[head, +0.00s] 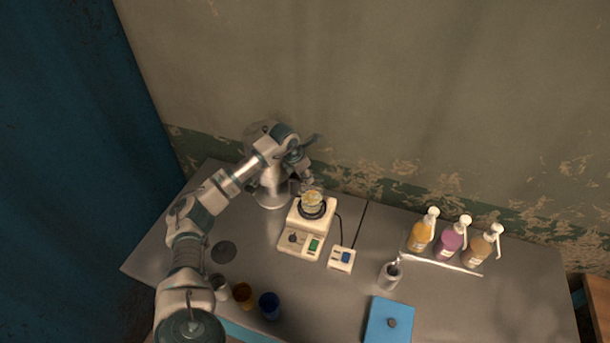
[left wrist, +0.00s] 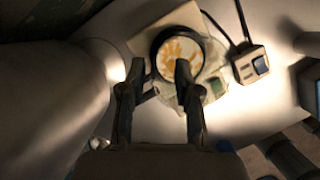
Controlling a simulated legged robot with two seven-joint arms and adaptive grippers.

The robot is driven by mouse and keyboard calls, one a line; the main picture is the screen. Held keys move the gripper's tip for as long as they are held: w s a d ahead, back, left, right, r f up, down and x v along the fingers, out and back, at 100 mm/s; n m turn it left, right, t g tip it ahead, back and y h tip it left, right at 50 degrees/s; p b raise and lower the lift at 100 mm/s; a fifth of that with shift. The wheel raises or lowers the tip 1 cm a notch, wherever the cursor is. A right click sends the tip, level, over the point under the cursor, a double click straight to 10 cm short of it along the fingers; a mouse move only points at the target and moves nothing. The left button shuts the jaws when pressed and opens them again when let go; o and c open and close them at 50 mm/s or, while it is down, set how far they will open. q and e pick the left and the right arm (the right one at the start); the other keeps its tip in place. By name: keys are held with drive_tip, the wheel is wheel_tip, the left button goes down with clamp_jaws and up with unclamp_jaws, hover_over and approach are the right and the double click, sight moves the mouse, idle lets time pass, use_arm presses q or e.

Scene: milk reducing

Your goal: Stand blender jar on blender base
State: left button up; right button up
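The white blender base (head: 300,243) stands on the table near the back, with a dark knob and a green switch. A clear jar with yellow-orange contents (head: 312,198) is upright over the base's dark ring. The left wrist view looks down on the jar (left wrist: 182,53) and part of the base (left wrist: 150,22). My left gripper (head: 305,186) is at the jar's back-left side; in the left wrist view (left wrist: 156,75) its fingers are apart, one overlapping the jar's rim. Whether they touch the jar or its handle is unclear. My right gripper is not in view.
A large grey cylindrical vessel (head: 268,190) stands close left of the base. A small control box (head: 341,259) with a cable sits to its right.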

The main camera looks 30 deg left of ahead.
use_arm(q)
drive_tip(key=shift+s+a+r, duration=0.1)
drive_tip(key=shift+a+r, duration=0.1)
drive_tip(key=shift+r, duration=0.15)
drive_tip(key=b+v, duration=0.1)
drive_tip(key=v, duration=1)
drive_tip(key=shift+s+a, duration=0.1)
drive_tip(key=shift+a, duration=0.2)
drive_tip(key=shift+r, duration=0.1)
